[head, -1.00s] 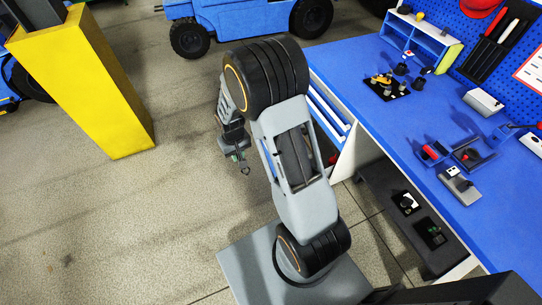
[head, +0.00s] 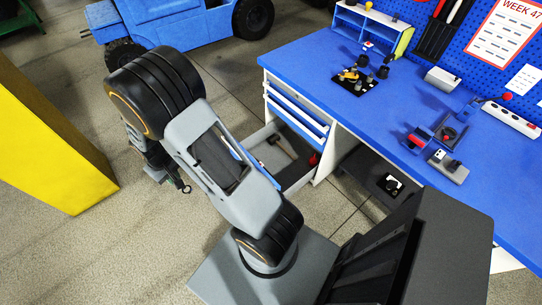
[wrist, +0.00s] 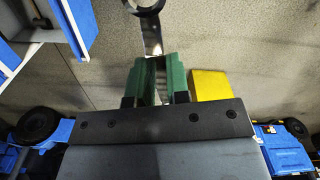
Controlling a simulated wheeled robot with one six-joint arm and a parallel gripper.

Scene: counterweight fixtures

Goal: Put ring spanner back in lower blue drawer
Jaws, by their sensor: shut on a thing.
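My gripper (head: 180,186) is at the left of the head view, out over the floor and left of the workbench. In the wrist view its green fingers (wrist: 160,80) are shut on the ring spanner (wrist: 152,36), a dark metal shank with a ring end pointing away from me. The lower drawer (head: 268,155) of the bench is pulled open, with a grey inside; my arm covers part of its front. A tool with a wooden handle (head: 281,147) lies in it. The open drawer (wrist: 38,38) also shows at the upper left of the wrist view, apart from the spanner.
Blue-fronted drawers (head: 296,112) sit above the open one. A red object (head: 314,160) is by its right end. The blue bench top (head: 310,65) holds several fixtures. A yellow pillar (head: 50,150) stands left, and a blue vehicle (head: 175,22) behind. Floor around my gripper is clear.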

